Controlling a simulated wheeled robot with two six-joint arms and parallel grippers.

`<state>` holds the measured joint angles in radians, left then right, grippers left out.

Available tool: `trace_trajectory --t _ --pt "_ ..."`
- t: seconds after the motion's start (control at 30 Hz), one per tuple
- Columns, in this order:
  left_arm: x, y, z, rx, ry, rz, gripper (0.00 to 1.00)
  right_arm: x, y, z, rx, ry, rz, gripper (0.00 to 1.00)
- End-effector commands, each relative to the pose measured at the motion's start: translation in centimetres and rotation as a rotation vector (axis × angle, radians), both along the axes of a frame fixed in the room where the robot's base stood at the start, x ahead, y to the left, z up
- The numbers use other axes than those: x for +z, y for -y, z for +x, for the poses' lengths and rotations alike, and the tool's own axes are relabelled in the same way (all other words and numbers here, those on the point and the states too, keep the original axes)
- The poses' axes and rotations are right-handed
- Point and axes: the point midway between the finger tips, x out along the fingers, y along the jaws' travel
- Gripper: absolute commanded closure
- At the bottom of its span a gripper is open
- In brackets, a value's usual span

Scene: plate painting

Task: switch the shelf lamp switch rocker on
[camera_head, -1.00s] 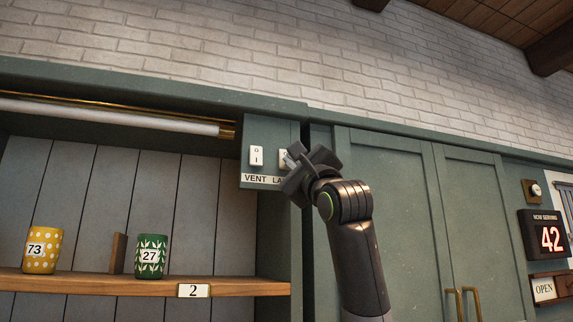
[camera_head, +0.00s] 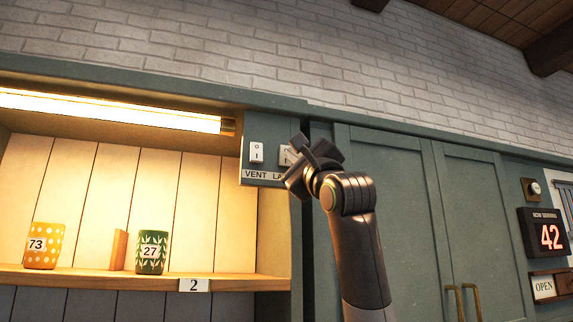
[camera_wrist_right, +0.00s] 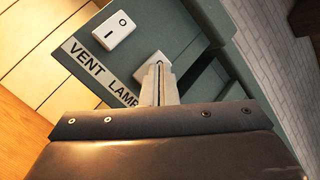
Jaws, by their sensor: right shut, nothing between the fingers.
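The lamp switch rocker (camera_head: 286,155) sits on the green switch panel (camera_head: 268,133) at the right end of the shelf, above the partly hidden "LAMP" label. In the right wrist view the rocker (camera_wrist_right: 146,66) is mostly hidden behind my fingertips. The tube lamp (camera_head: 110,107) over the shelf is lit. My right gripper (camera_head: 293,155) is shut and empty, its tips at the lamp rocker; I cannot tell if they touch it. The right wrist view shows its fingers (camera_wrist_right: 158,85) pressed together. My left gripper is not in view.
The vent rocker (camera_head: 256,153) is close to the left of the lamp rocker. A yellow dotted cup (camera_head: 44,246) and a green leaf cup (camera_head: 151,252) stand on the wooden shelf (camera_head: 120,280). Closed green cabinet doors (camera_head: 400,200) are behind my right arm.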

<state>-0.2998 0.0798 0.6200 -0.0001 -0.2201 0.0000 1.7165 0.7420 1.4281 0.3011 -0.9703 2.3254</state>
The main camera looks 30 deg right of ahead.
Motion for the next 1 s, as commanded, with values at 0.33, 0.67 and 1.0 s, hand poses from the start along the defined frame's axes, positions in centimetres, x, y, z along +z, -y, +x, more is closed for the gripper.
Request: trace_trajectory --t 0.33,0.67,1.0 --pt "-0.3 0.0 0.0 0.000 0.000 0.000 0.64 0.0 -0.1 -0.4 0.001 0.000 -0.001 1.00" --pt "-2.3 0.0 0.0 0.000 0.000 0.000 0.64 0.4 -0.9 -3.5 0.001 0.004 -0.001 1.00" --pt "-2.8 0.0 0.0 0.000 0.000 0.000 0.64 0.7 -1.2 -4.9 0.000 -0.001 0.000 1.00"
